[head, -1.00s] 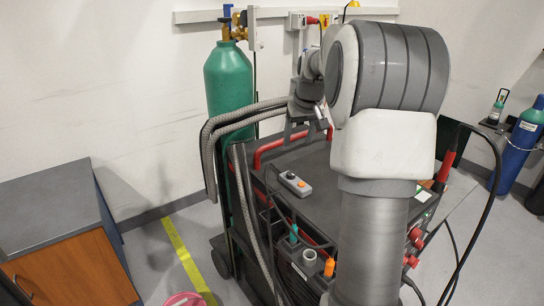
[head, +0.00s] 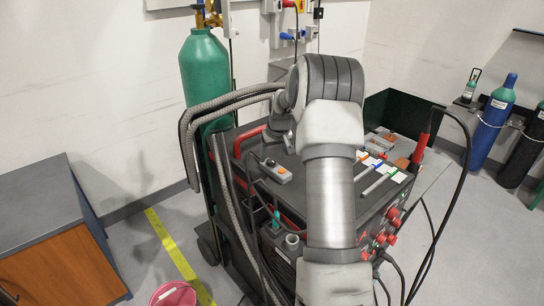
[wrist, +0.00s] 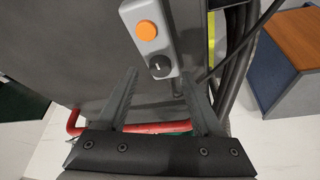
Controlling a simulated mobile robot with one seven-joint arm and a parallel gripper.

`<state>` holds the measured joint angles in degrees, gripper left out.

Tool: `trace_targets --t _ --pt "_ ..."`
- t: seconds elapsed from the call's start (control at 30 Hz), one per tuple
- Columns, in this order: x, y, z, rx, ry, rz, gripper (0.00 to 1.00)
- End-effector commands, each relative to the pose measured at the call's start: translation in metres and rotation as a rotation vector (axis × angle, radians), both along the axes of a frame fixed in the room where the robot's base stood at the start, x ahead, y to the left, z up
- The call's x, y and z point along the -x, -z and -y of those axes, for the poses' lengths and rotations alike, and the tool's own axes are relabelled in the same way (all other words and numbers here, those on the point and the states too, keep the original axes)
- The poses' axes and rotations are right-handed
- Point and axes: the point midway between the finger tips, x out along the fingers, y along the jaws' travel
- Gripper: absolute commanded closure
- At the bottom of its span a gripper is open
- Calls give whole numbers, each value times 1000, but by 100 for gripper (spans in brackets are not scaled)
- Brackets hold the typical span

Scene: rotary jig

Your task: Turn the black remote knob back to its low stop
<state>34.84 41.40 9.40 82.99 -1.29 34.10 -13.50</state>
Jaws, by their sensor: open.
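The remote is a small grey box (wrist: 151,28) with an orange button (wrist: 147,30) and a black knob (wrist: 160,67) bearing a short white pointer mark. My gripper (wrist: 159,77) is open and empty. In the wrist view its fingertips lie left and right of the knob, with gaps on both sides. I cannot tell the height between them.
Red rails (head: 250,140) edge the cart top. A green gas cylinder (head: 205,80) and grey hoses (head: 190,150) stand at its left. Tools and small boxes (head: 380,165) lie on the top's right part. A cabinet (head: 50,235) stands at the left.

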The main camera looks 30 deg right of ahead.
Motion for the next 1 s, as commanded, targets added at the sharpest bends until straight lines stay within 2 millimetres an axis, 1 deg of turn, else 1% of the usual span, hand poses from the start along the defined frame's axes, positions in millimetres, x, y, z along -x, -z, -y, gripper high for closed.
trace_targets --t 0.1,0.2,0.5,0.53,0.9,1.0 --pt "-4 11 1 -1 0 -2 32" --pt "-6 16 2 0 -1 -1 32" --pt "-7 18 2 1 0 1 32" --pt "-7 18 2 1 0 1 34" --pt "-7 18 2 0 0 0 100" --pt "-7 18 2 0 0 0 100"
